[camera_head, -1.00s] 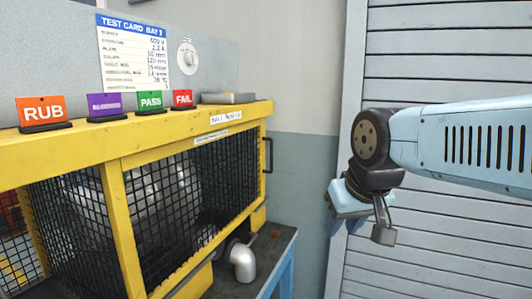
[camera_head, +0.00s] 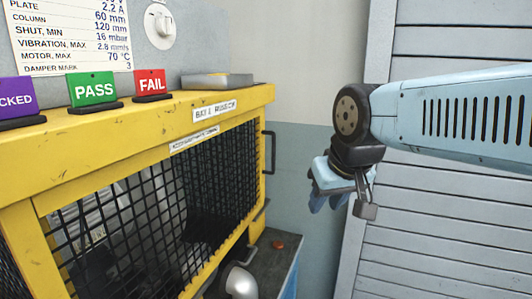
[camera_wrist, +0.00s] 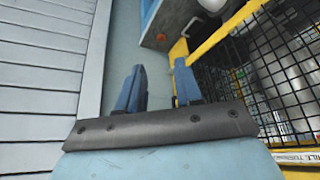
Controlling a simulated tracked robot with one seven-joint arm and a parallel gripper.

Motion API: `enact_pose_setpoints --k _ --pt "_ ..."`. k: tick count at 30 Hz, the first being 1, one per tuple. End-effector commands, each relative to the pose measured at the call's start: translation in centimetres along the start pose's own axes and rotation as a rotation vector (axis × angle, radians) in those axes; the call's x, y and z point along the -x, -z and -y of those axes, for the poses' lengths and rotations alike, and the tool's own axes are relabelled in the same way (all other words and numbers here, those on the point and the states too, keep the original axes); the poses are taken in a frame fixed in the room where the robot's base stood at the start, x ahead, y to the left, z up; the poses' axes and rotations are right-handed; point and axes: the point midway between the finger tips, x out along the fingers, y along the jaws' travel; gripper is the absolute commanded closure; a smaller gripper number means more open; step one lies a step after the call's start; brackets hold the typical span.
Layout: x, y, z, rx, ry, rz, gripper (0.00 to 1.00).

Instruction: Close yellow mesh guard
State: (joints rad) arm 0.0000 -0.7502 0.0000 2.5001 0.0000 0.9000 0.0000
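The yellow mesh guard (camera_head: 155,118) fills the left of the head view, a yellow frame with black wire mesh. A black handle (camera_head: 268,152) stands on its right end. I cannot tell from these views how far the guard is open. My gripper (camera_head: 330,198) hangs to the right of the guard, apart from the handle, with its fingers pointing down. In the wrist view my gripper (camera_wrist: 157,70) has its two blue fingers apart with nothing between them. The guard's yellow edge (camera_wrist: 225,32) and mesh lie to the right of the fingers there.
PASS (camera_head: 92,91) and FAIL (camera_head: 151,84) signs and a purple sign (camera_head: 16,98) stand on the guard's top ledge. A silver pipe elbow (camera_head: 240,281) sits low on the bench. A grey slatted shutter (camera_head: 450,215) is behind my arm. Bare wall lies between guard and shutter.

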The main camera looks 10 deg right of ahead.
Motion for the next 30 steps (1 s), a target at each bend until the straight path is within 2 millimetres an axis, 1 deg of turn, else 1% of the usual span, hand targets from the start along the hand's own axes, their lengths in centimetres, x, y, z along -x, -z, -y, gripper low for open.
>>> enact_pose_setpoints --k 5,8,11,17,20,24,26,30 --pt "-0.1 0.0 0.1 -0.018 0.009 0.01 0.65" --pt "-0.8 0.1 0.6 -0.081 0.039 0.05 0.65" --pt "-1.8 0.2 1.5 -0.204 0.098 0.121 0.65" --pt "-4.2 1.3 3.6 -0.545 0.26 0.308 0.65" --pt "-5.2 2.4 4.4 -0.722 0.344 0.396 0.65" --pt "-6.5 4.6 5.2 -0.971 0.464 0.515 0.65" --pt "-7.0 5.8 5.3 -1.077 0.517 0.562 0.65" --pt "-8.2 8.9 4.9 -1.324 0.647 0.662 0.65"
